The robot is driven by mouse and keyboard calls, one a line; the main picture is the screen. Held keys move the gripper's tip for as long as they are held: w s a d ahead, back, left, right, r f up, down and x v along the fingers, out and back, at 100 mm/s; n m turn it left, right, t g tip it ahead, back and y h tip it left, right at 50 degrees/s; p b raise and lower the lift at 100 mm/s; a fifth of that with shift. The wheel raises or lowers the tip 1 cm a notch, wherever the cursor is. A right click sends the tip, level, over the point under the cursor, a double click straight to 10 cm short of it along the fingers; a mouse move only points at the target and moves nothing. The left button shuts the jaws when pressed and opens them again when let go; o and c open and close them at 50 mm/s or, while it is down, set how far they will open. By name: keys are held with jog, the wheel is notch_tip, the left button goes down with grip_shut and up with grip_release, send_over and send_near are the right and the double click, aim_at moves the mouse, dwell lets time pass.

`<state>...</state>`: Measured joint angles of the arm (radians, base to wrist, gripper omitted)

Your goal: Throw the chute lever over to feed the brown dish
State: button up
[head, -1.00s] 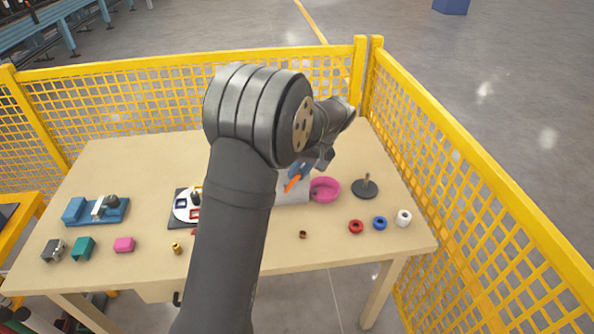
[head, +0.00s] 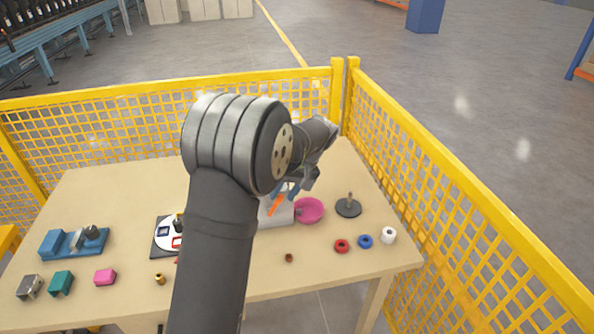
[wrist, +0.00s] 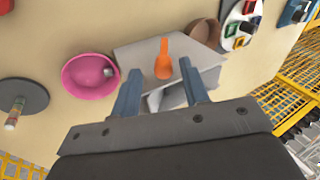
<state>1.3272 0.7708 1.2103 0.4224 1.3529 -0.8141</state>
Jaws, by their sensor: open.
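The grey chute box (head: 272,218) stands on the table, partly hidden by my arm in the head view. Its orange lever (head: 276,205) also shows in the wrist view (wrist: 163,58), between my two fingertips in the picture. The pink dish (head: 310,210) is beside the box, on the left in the wrist view (wrist: 88,80). The brown dish (wrist: 204,32) is on the box's other side, partly hidden by it, and out of sight in the head view. My gripper (wrist: 160,68) is open, one blue finger on each side of the lever in the picture. I cannot tell whether either touches it.
A dark disc with a peg (head: 348,207) stands right of the pink dish. Red (head: 342,246), blue (head: 365,242) and white (head: 388,235) rings lie near the front right. A dial plate (head: 164,236) and several small blocks are at the left. Yellow mesh fencing borders the table.

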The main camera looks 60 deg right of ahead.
jog(key=v, duration=1.6)
jog(key=shift+s+d, duration=0.15)
jog(key=shift+s, duration=0.05)
jog(key=shift+f, duration=0.15)
jog(key=x, duration=1.7)
jog(key=shift+w, duration=0.3)
jog(key=shift+r, duration=0.2)
